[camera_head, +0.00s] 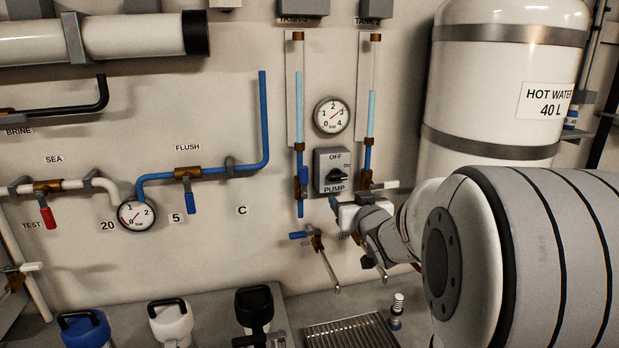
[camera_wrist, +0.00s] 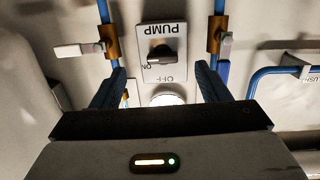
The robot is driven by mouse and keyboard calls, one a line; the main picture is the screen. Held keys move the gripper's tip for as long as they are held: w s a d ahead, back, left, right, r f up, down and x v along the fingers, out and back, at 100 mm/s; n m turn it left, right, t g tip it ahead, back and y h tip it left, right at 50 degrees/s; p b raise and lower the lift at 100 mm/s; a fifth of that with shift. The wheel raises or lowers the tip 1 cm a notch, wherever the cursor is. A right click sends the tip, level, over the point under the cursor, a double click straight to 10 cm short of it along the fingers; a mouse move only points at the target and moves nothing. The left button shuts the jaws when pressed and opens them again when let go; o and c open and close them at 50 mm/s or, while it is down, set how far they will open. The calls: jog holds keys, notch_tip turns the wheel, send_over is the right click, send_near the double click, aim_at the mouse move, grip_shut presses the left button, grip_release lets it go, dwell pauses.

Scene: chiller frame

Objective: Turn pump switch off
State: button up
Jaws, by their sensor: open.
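The pump switch is a grey plate (camera_head: 323,160) on the wall with a black knob (camera_head: 338,176), labelled OFF at the top and PUMP at the bottom. The knob lies sideways, toward the ON mark at the right. In the wrist view the plate (camera_wrist: 178,70) appears upside down, and its knob (camera_wrist: 161,55) lies toward ON at the left. My gripper (camera_head: 336,204) is just below the switch in the head view. In the wrist view my gripper (camera_wrist: 163,82) is open and empty, its blue fingers either side of the plate's lower picture area, apart from the knob.
Blue sight tubes with brass valves stand left (camera_head: 300,180) and right (camera_head: 368,160) of the switch. A round gauge (camera_head: 332,117) is above it. Hot and cold taps (camera_head: 318,243) stick out below. A white hot water tank (camera_head: 490,100) is at the right.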

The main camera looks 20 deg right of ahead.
aim_at(339, 177)
jog(key=shift+n+t+y, duration=0.3)
jog(key=shift+t+y, duration=0.3)
jog(key=w, duration=0.3)
jog(key=w+r+p, duration=0.1)
jog(key=w, duration=0.5)
jog(key=shift+d+r+p, duration=0.25)
jog(key=shift+d+p, duration=0.05)
jog(key=shift+p, duration=0.05)
jog(key=shift+s, duration=0.1)
jog(key=shift+c, duration=0.6)
